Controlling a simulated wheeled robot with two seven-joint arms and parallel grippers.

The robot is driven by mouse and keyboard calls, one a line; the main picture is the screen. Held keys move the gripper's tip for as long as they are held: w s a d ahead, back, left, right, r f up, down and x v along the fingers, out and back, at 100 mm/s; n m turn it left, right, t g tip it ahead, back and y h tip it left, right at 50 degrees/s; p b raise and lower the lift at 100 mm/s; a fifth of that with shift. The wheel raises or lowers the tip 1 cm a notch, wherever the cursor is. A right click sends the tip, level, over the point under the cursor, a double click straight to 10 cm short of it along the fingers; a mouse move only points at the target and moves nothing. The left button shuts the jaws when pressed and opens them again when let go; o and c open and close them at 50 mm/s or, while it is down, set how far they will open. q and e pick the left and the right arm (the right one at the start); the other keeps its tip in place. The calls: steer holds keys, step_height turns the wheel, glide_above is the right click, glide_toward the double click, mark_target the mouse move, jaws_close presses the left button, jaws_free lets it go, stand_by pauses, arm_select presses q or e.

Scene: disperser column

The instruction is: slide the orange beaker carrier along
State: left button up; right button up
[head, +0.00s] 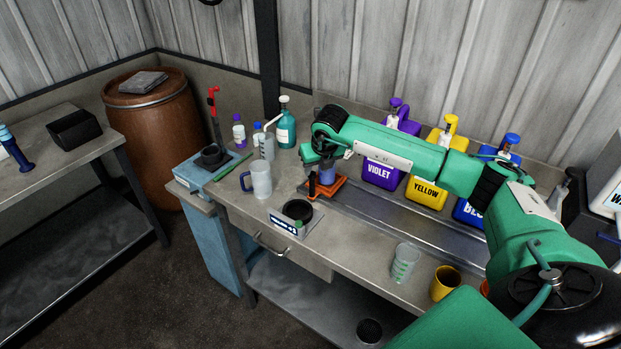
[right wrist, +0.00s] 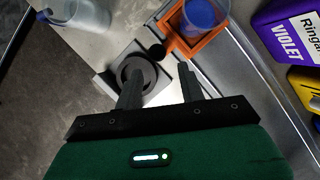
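The orange beaker carrier (head: 336,188) sits at the left end of the metal track on the bench. It also shows in the right wrist view (right wrist: 181,43). A beaker with blue-violet content (head: 327,174) stands on it; it is also in the right wrist view (right wrist: 203,15). A black knob (right wrist: 157,50) is at the carrier's near corner. My right gripper (right wrist: 160,76) is open, its two fingers apart and nothing between them that I can see. The knob lies just beyond the fingertips. In the head view my right arm partly hides the carrier's far side. My left gripper is not in view.
Violet (head: 381,171), yellow (head: 425,192) and blue (head: 469,213) jugs stand behind the track (head: 408,227). A black-topped scale (head: 298,211) and a frosted mug (head: 259,181) are left of it. A clear beaker (head: 404,262) and yellow cup (head: 444,284) stand in front.

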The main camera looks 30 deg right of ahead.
mark_target(311, 182)
steer(key=p+x, duration=0.1)
steer(key=x, duration=0.3)
steer(key=shift+w, duration=0.25)
steer(key=p+x, duration=0.1)
steer(key=x, duration=0.4)
steer(key=shift+s+a+p, duration=0.1)
steer(key=shift+a+p, duration=0.05)
steer(key=shift+p, duration=0.15)
steer(key=shift+w+f, duration=0.2)
steer(key=shift+f, duration=0.25)
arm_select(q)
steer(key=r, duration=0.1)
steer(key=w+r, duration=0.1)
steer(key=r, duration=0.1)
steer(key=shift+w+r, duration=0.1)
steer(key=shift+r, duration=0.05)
arm_select(e)
jaws_close()
